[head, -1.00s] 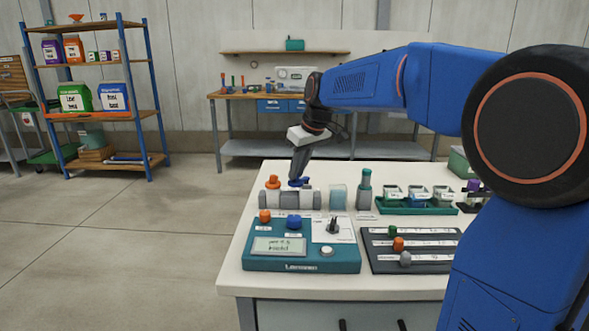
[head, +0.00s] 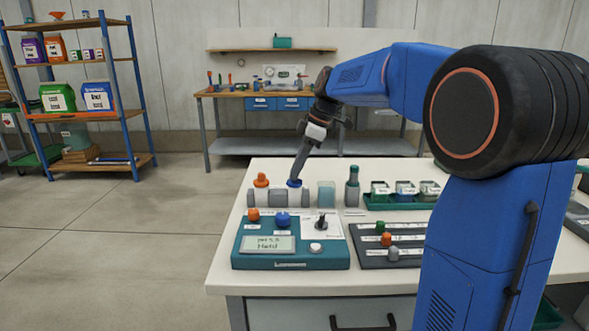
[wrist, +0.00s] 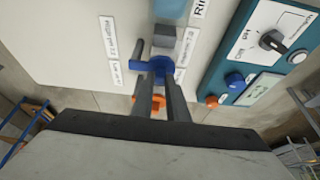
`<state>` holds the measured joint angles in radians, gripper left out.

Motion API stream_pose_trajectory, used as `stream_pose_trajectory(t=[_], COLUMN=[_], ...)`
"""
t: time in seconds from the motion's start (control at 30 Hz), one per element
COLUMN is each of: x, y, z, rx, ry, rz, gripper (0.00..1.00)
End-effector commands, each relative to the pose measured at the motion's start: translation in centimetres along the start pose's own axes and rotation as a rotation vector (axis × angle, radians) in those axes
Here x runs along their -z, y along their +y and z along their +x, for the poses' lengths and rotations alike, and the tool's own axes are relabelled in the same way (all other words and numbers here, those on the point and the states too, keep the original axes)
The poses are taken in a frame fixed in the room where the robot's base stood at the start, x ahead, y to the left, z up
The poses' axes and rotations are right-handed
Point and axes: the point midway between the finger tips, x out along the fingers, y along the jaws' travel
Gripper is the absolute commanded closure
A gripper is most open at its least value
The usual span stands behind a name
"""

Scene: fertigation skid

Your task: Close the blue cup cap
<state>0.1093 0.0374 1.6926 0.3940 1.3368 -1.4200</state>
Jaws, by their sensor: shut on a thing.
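The blue cup cap (head: 294,184) is on top of the grey and white fitting (head: 278,198) near the back edge of the bench. My gripper (head: 296,177) comes down on it from above, tilted, and is shut on it. In the wrist view the blue cap (wrist: 150,72) sits between my fingertips (wrist: 157,76), with part of it sticking out to the left. The fingers hide some of the cap, and I cannot tell how it is seated.
An orange cap (head: 261,180) stands close to the left of the blue one. A clear teal container (head: 326,194) and a dark green bottle (head: 352,187) stand to the right. The teal control panel (head: 290,242) and a dark slider board (head: 390,245) lie in front.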

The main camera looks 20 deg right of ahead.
Motion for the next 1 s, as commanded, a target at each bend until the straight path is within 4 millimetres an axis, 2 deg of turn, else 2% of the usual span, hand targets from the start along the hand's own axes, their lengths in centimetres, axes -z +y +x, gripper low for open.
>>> stream_pose_trajectory(t=[0.6, 0.63, 0.7, 1.0], x=[-0.22, -0.22, -0.21, -0.19], y=[0.05, 0.05, 0.05, 0.05], z=[-0.10, -0.10, -0.10, -0.18], rx=[0.014, 0.014, 0.014, 0.014], ry=[-0.001, -0.001, -0.001, -0.001], rz=[-0.037, -0.037, -0.037, -0.036], gripper=[1.00, 0.79, 0.67, 0.67])
